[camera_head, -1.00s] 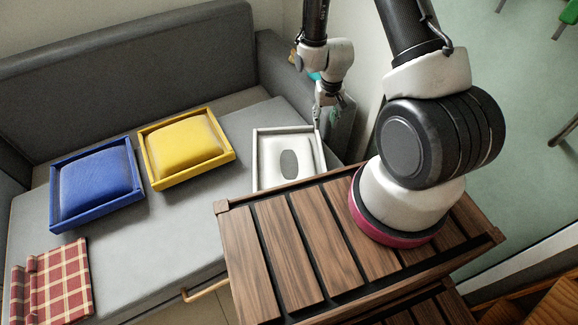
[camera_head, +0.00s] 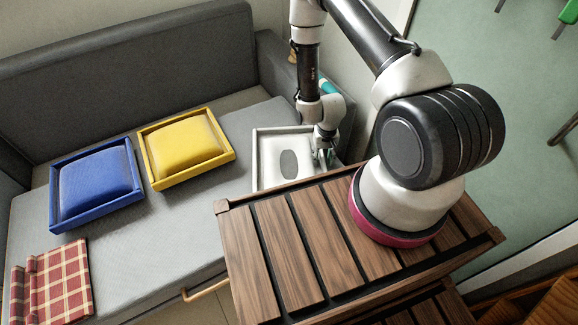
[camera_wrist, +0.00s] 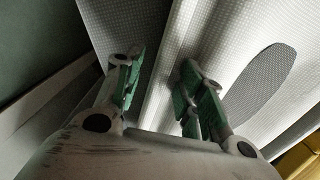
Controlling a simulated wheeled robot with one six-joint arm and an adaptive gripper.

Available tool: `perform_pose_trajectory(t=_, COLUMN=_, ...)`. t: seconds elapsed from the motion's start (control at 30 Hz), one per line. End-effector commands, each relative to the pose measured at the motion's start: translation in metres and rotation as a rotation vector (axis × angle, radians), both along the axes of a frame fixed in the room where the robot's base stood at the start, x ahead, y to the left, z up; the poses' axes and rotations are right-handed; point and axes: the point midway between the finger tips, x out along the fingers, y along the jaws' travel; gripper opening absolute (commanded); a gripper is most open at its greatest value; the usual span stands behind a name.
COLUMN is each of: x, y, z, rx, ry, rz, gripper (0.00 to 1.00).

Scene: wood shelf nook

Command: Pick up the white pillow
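The white pillow (camera_head: 276,148) has a grey oval in its middle. It lies in a white square tray (camera_head: 256,170) at the right end of the sofa. My gripper (camera_head: 327,158) is at the right edge of the tray, pointing down. In the wrist view the pillow's white face (camera_wrist: 222,40) with the grey oval is to the right. My gripper (camera_wrist: 158,82) shows two green-padded fingers apart. A pale edge runs between them; I cannot tell whether it is the tray wall or the pillow. Contact is not clear.
A yellow pillow (camera_head: 185,146) and a blue pillow (camera_head: 97,186) lie in matching trays on the grey sofa (camera_head: 170,235). A checked red cloth (camera_head: 55,283) is at the lower left. A slatted wooden table (camera_head: 285,245) stands close in front. The sofa arm is right behind my gripper.

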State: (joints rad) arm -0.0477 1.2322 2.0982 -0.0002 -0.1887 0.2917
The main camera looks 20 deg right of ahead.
Motion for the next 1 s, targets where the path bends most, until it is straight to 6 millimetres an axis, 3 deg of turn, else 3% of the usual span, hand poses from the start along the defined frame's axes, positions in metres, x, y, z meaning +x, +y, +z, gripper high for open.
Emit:
perform_pose_trajectory(t=0.13, x=0.0003, y=0.0, z=0.0003, rx=0.0, ry=0.0, rz=0.0, gripper=0.39)
perform_pose_trajectory(t=0.37, x=0.0003, y=0.0, z=0.0005, rx=0.0, ry=0.0, rz=0.0, gripper=0.0)
perform_pose_trajectory(t=1.0, x=0.0012, y=0.0, z=0.0081, rx=0.0, ry=-0.002, rz=0.0, gripper=0.0)
